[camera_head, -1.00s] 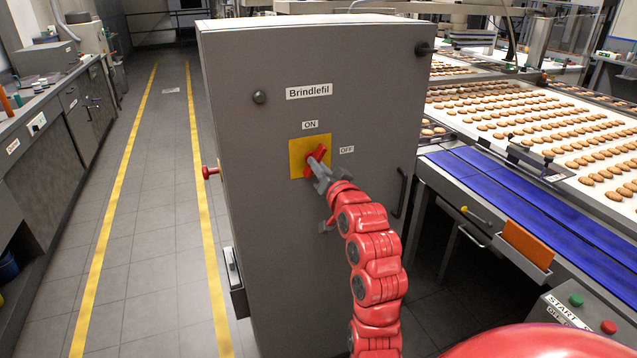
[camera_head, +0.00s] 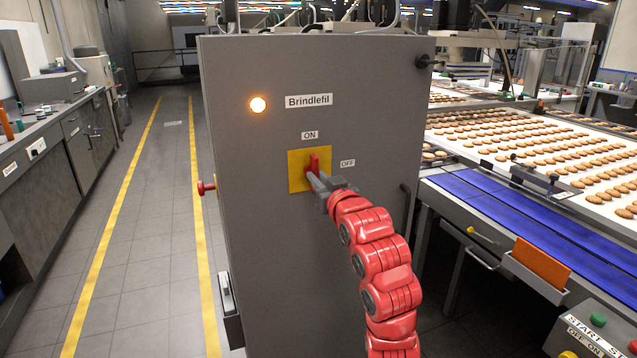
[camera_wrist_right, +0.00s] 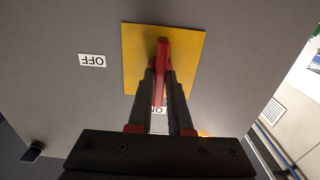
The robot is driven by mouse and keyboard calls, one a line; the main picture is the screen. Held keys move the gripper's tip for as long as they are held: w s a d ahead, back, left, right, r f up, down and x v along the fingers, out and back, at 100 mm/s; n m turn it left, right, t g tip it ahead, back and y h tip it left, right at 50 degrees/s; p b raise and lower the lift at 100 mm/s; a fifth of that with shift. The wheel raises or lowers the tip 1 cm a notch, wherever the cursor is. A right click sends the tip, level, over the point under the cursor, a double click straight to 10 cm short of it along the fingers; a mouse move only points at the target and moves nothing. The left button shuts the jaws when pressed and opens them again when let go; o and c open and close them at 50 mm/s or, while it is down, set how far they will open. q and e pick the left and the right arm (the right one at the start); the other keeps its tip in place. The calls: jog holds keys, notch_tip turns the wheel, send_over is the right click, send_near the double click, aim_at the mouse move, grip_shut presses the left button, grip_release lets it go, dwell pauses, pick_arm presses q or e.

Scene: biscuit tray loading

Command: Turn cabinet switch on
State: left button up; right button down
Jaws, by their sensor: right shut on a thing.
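The grey cabinet (camera_head: 285,240) labelled Brindlefil stands in the middle of the head view. Its red switch handle (camera_head: 314,164) sits on a yellow plate (camera_head: 296,178) and stands upright, toward the ON label (camera_head: 310,135). The OFF label (camera_head: 347,163) is to the right of the plate. The round lamp (camera_head: 258,104) at the upper left glows. My right gripper (camera_head: 315,180) is shut on the handle. In the right wrist view the two fingers of the gripper (camera_wrist_right: 161,85) hold the red handle (camera_wrist_right: 163,56) between them. My left gripper is not in view.
A red knob (camera_head: 206,188) sticks out at the cabinet's left side. A blue conveyor (camera_head: 540,220) and a tray of biscuits (camera_head: 530,130) stand at the right. A control box with buttons (camera_head: 590,340) is at the lower right. Clear floor lies left of the cabinet.

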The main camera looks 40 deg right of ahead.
dwell(0.3)
jog(key=c, duration=0.8)
grip_release()
jog(key=shift+c, duration=0.2)
jog(key=shift+s, duration=0.1)
jog(key=b+v, duration=1.5)
jog(key=v, duration=0.2)
jog(key=shift+b, duration=0.4)
